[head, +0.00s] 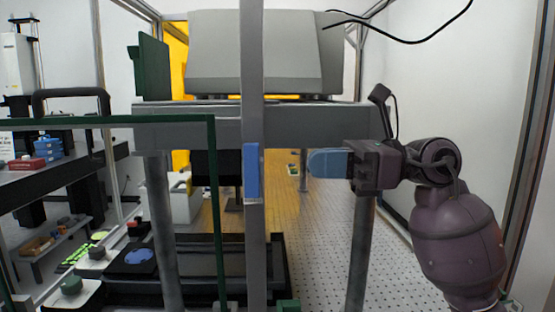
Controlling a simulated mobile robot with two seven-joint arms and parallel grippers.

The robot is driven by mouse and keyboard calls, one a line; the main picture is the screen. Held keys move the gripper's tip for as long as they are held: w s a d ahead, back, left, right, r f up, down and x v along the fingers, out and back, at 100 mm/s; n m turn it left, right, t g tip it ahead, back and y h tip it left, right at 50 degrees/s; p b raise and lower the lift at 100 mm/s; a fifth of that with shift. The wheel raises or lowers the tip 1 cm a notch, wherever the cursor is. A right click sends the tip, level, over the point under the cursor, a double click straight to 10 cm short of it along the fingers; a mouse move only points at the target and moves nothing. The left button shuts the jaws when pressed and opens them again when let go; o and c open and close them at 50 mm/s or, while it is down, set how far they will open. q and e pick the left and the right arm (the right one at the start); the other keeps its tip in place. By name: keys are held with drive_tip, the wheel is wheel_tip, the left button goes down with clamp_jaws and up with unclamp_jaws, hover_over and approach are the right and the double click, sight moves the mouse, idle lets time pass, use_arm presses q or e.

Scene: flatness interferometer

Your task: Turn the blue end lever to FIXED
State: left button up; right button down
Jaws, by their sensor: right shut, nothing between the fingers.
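A blue upright bar (252,172) sits on the grey vertical post in the middle of the head view. It is the only part there that looks like the blue end lever, but I cannot tell for sure. No FIXED marking is readable. My right gripper (318,162) is right of the bar, at about its height in the picture. Its blue fingers are shut together, empty, and point left. A gap shows between the fingertips and the bar. My left gripper is not in view.
The grey post (253,60) runs top to bottom in front of a grey beam (300,122) carrying a large grey housing (255,55). A dark green frame (214,215) stands at left. A dark bench (60,180) holds small items. Perforated floor is clear at lower right.

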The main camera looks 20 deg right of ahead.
sight(252, 171)
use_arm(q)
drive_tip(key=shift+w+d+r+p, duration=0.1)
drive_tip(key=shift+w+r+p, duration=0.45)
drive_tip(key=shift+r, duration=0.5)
use_arm(e)
drive_tip(key=x, duration=0.7)
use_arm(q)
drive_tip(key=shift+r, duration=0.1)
use_arm(e)
drive_tip(key=shift+r, duration=0.1)
